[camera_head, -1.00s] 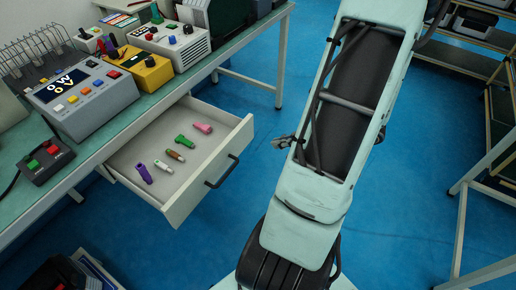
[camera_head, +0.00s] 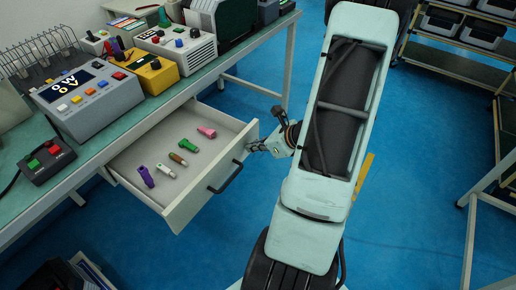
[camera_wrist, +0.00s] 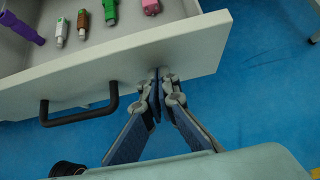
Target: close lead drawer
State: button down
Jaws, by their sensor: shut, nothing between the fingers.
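The lead drawer (camera_head: 160,211) is pulled out from under the bench, its white front facing right. A black bar handle (camera_head: 225,177) is on its front; it also shows in the wrist view (camera_wrist: 78,112). Several coloured leads lie inside, including a purple one (camera_head: 146,176), a green one (camera_head: 188,145) and a pink one (camera_head: 206,132). My gripper (camera_head: 253,147) is at the drawer front's far end, beyond the handle.
The bench (camera_head: 128,123) carries a grey instrument (camera_head: 96,98), a yellow box (camera_head: 148,72) and a small box with red and green buttons (camera_head: 47,160). Shelving (camera_head: 452,52) stands at the back right. Blue floor is open in front of the drawer.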

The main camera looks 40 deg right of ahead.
dwell(0.3)
jog(key=b, duration=0.2)
send_over(192, 128)
jog(key=shift+s+d, duration=0.25)
jog(key=shift+s, duration=0.2)
jog(key=shift+w+a+r, duration=0.15)
jog(key=shift+w+a, duration=0.05)
jog(key=shift+w, duration=0.2)
jog(key=shift+w+r, duration=0.1)
